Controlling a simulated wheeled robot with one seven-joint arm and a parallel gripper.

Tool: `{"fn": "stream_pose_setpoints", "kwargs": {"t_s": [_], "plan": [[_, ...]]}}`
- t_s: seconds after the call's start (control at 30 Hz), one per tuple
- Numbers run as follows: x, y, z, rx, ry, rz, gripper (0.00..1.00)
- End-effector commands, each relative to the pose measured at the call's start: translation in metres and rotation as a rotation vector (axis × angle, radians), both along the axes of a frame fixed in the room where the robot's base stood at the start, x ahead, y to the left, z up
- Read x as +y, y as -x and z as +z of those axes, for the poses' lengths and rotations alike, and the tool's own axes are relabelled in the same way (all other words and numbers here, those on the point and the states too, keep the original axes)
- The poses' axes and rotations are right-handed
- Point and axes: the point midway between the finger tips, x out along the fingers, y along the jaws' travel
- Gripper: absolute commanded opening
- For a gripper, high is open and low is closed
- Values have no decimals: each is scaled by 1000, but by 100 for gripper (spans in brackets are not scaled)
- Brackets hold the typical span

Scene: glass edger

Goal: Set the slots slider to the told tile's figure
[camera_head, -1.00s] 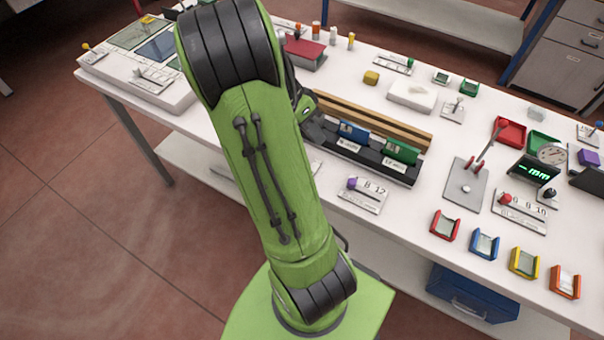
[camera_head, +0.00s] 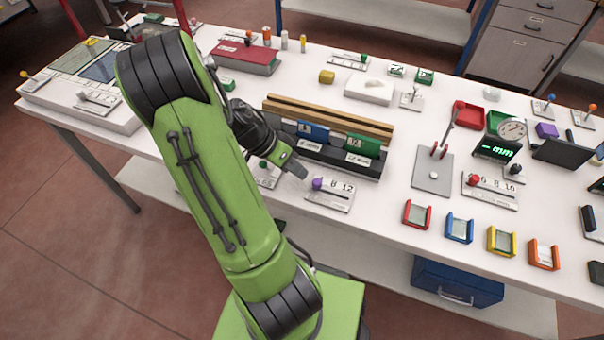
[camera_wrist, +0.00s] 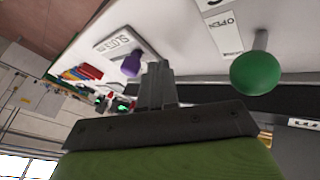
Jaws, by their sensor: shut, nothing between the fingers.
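The slots slider is a pale plate (camera_head: 335,196) with "8" and "12" readable and a purple knob (camera_head: 318,184) at its left end. In the wrist view the plate (camera_wrist: 112,40) reads SLOTS, and its purple knob (camera_wrist: 131,65) stands left of the fingers. My gripper (camera_head: 301,173) is shut and empty, just up and left of the purple knob; contact cannot be told. Its fingers (camera_wrist: 155,77) show together in the wrist view. Behind it a dark rack holds a blue tile (camera_head: 313,131) and a green tile (camera_head: 362,145); their figures are too small to read surely.
A green knob (camera_wrist: 255,71) on a plate marked OPEN is close on the right in the wrist view. The dark rack (camera_head: 374,166) stands behind the slots plate. A grey lever plate (camera_head: 432,180) and a red-knob slider (camera_head: 490,190) are to the right. Bare table lies between.

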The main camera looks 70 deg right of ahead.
Motion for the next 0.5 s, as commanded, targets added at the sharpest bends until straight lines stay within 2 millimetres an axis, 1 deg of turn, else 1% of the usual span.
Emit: {"fn": "stream_pose_setpoints", "kwargs": {"t_s": [0.03,0.13,0.5], "plan": [[3,6,0,0,-2,-1,0],[6,13,1,0,-1,-1,0],[7,16,1,0,0,0,0]]}}
